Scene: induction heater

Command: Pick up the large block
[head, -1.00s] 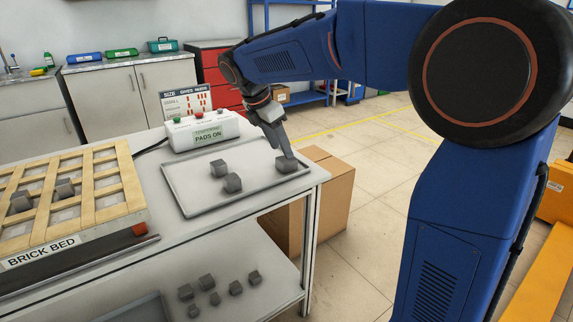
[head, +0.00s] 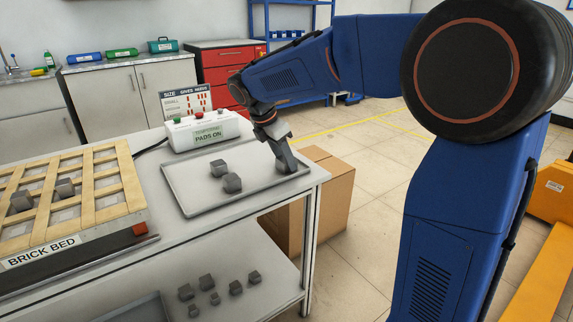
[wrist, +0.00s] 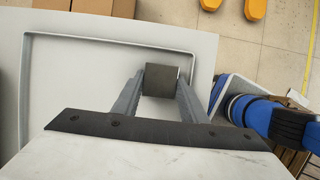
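A dark grey block (wrist: 160,82) lies between the two fingers of my gripper (wrist: 161,88) in the wrist view. The fingers stand on either side of it, with a thin gap showing on the left; whether the right finger touches is unclear. In the head view my gripper (head: 286,166) is lowered at the right end of the grey tray (head: 186,207) and hides most of this block. Two other grey blocks stand in the tray left of it: one at the back (head: 219,169), one nearer (head: 232,184). The gripper appears open around the block.
A brick bed (head: 105,208) with wooden slats and grey blocks sits at the left. A control box (head: 200,132) and size sign stand behind the tray. Several grey blocks rest on the lower shelf (head: 285,290). A cardboard box (head: 328,205) stands beyond the table's right edge.

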